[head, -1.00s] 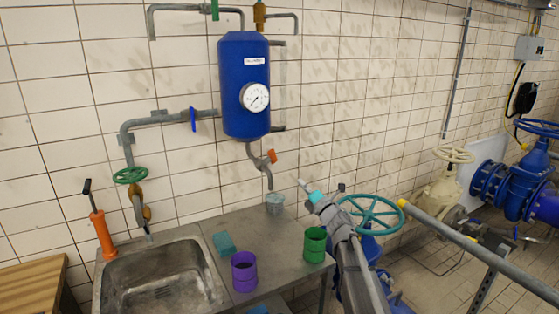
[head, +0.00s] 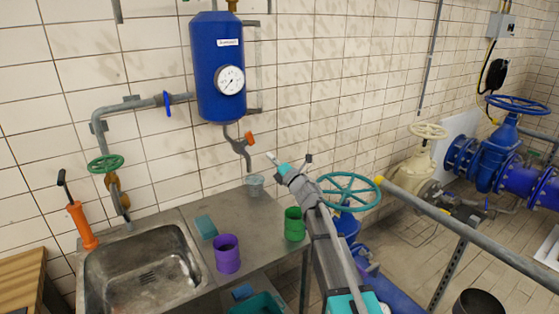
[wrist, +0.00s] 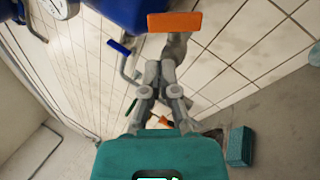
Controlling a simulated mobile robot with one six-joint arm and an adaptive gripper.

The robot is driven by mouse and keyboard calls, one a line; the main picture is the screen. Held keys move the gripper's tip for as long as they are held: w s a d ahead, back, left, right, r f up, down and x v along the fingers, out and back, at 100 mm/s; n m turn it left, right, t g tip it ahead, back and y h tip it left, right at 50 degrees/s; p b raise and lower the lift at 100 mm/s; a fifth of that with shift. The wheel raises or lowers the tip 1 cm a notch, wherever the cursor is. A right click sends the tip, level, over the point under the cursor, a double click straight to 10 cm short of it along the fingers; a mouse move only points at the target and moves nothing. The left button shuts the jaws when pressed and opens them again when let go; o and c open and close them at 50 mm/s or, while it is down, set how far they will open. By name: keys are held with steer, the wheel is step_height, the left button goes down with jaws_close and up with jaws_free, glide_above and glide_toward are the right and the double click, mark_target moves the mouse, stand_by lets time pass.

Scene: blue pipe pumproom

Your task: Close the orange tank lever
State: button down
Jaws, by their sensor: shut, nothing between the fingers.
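The orange tank lever (head: 250,138) sits on the grey outlet pipe below the blue tank (head: 217,70). In the wrist view the orange lever (wrist: 174,21) shows as a broad flat plate at the top, beyond my fingertips, with grey pipe behind it. My gripper (head: 271,157) is to the right of and slightly below the lever in the head view. In the wrist view my gripper (wrist: 160,68) has its fingers together with nothing held. A gap shows between fingers and lever; its depth is hard to tell.
A grey bucket (head: 255,185) stands on the counter below the outlet. A green cup (head: 294,226), a purple cup (head: 227,255) and a teal sponge (head: 205,227) are nearby. A blue lever (wrist: 118,47) is left of the fingers. A green handwheel (head: 350,192) is right of my arm.

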mark_target(251, 136)
steer(key=p+x, duration=0.3)
steer(key=x, duration=0.6)
steer(key=shift+w+a+r, duration=0.15)
steer(key=shift+w+a, duration=0.1)
